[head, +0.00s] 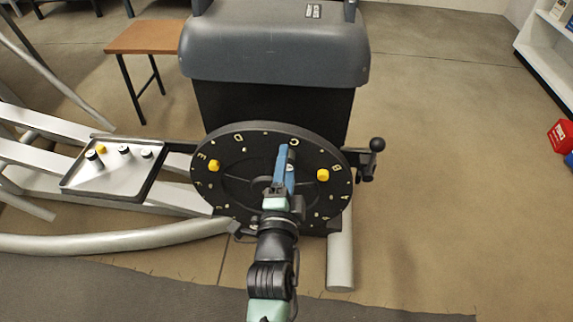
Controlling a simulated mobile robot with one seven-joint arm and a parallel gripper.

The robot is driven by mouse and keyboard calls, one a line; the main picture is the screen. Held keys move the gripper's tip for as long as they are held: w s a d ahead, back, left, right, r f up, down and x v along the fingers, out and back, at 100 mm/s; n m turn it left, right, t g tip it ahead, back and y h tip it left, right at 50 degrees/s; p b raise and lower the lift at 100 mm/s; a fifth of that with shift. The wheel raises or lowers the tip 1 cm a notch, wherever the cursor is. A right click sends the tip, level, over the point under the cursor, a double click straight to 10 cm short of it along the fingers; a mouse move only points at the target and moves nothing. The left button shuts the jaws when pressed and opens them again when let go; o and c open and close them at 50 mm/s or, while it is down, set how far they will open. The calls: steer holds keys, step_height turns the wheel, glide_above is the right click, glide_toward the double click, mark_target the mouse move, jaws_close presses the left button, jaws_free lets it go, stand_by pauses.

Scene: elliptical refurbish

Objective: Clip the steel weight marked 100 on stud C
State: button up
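A black round disc (235,180) with letters around its rim stands upright in the head view. The letter C (293,141) is at the top right of the rim, just above my gripper (285,160). My gripper reaches up in front of the disc, its blue part covering the area below C. Stud C and anything between the fingers are hidden, and I cannot tell whether the fingers are open. Yellow pieces sit on the disc near E (215,166) and near B (323,175). A metal tray (115,180) at left holds small weights, their markings too small to read.
On the tray are a yellow piece (102,149) and steel pieces with dark parts (123,150). A black-knobbed lever (376,146) sticks out right of the disc. A grey machine housing (275,50) rises behind. A wooden-topped stool (146,37) stands behind left.

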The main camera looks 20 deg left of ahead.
steer(key=shift+o, duration=0.4)
steer(key=p+v, duration=0.3)
steer(key=v, duration=1)
steer(key=w+d+r+n+t+h+p, duration=0.1)
steer(key=w+d+r+n+t, duration=0.15)
steer(key=r, duration=0.85)
steer(key=w+d+r+n+t+h+p, duration=0.1)
steer(key=w+d+r, duration=0.15)
steer(key=r, duration=0.85)
steer(key=w+d+r+n+t+h, duration=0.15)
steer(key=w+r, duration=0.25)
steer(key=r, duration=0.6)
steer(key=s+d+r+n+t+h+p, duration=0.15)
steer(key=s+r, duration=0.25)
steer(key=r, duration=0.5)
steer(key=s+d+r+n+t+y, duration=0.1)
steer(key=s+d+r+n+t, duration=0.15)
steer(key=r, duration=0.55)
steer(key=s+d+r+n+t+h+p, duration=0.1)
steer(key=s+d+r+n, duration=0.25)
steer(key=r, duration=0.55)
step_height(320, 180, up, 37)
steer(key=a+p, duration=0.1)
steer(key=p, duration=3.6)
steer(key=shift+f+m, duration=0.1)
steer(key=shift+m, duration=0.15)
